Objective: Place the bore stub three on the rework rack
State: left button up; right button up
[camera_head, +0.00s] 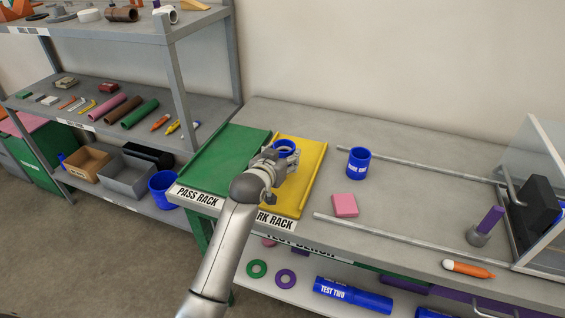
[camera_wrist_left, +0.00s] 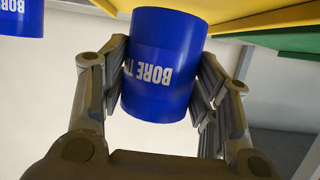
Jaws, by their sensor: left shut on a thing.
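A blue stub (camera_wrist_left: 165,65) fills the middle of the left wrist view, its white label reading "BORE T…" with the rest cut off by the curve. My left gripper (camera_wrist_left: 160,95) is shut on it, one finger on each side. In the head view the held stub (camera_head: 287,145) shows at the far part of the yellow rework rack (camera_head: 314,165), largely hidden by my gripper (camera_head: 283,160). I cannot tell whether it touches the rack. The rack's front label is partly covered by my arm. My right gripper is not in view.
The green pass rack (camera_head: 228,150) adjoins on the left. Another blue stub (camera_head: 358,163) stands on the bench to the right, near a pink block (camera_head: 344,205) and two metal rods. A shelf unit (camera_head: 175,75) stands at the left. The rework rack's near part is clear.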

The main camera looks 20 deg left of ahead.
pick_arm(q)
jog(key=shift+s+f, duration=0.1)
jog(key=shift+f, duration=1.05)
jog(key=shift+f, duration=0.1)
jog(key=o, duration=1)
jog(key=shift+f, duration=0.1)
jog(key=shift+s+r, duration=0.1)
jog(key=shift+r, duration=0.1)
jog(key=v, duration=1.1)
jog(key=shift+s+r, duration=0.15)
jog(key=shift+s, duration=0.25)
